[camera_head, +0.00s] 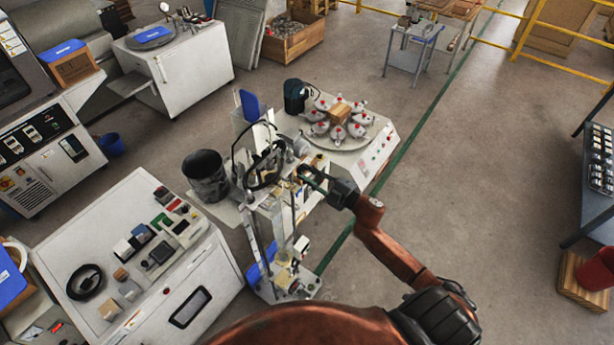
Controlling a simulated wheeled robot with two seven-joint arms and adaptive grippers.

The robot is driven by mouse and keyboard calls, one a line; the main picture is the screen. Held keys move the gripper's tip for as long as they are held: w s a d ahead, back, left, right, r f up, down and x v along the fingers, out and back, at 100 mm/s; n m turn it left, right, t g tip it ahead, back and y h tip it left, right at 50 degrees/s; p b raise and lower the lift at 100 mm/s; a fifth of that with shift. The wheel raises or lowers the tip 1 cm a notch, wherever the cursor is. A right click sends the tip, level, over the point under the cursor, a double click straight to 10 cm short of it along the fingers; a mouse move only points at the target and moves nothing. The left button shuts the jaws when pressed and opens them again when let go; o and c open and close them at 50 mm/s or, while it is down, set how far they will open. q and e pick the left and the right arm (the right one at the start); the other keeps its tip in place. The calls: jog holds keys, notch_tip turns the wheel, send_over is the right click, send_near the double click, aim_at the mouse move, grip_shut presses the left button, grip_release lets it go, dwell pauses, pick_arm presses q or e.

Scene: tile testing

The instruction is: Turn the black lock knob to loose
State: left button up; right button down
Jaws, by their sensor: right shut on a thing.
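My right gripper (315,178) reaches in from the lower right to the upright metal testing stand (270,185) in the middle of the view. Its fingers are shut on a small part at the stand's right side, where the black lock knob would be. The knob is too small and too covered by the fingers to make out, so I cannot tell its turn. My left gripper is not in view.
A black bucket (206,176) stands left of the stand. Behind it is a white machine with a round turntable (340,126) of red-topped pieces. A white control cabinet (150,250) stands at the lower left.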

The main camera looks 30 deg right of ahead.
jog(key=shift+n+b, duration=1.05)
jog(key=shift+n, duration=0.95)
jog(key=c, duration=1.7)
grip_release()
jog(key=shift+s+d, duration=0.1)
jog(key=shift+s, duration=0.05)
jog(key=v, duration=1.1)
jog(key=shift+s+d, duration=0.2)
jog(key=shift+s, duration=0.1)
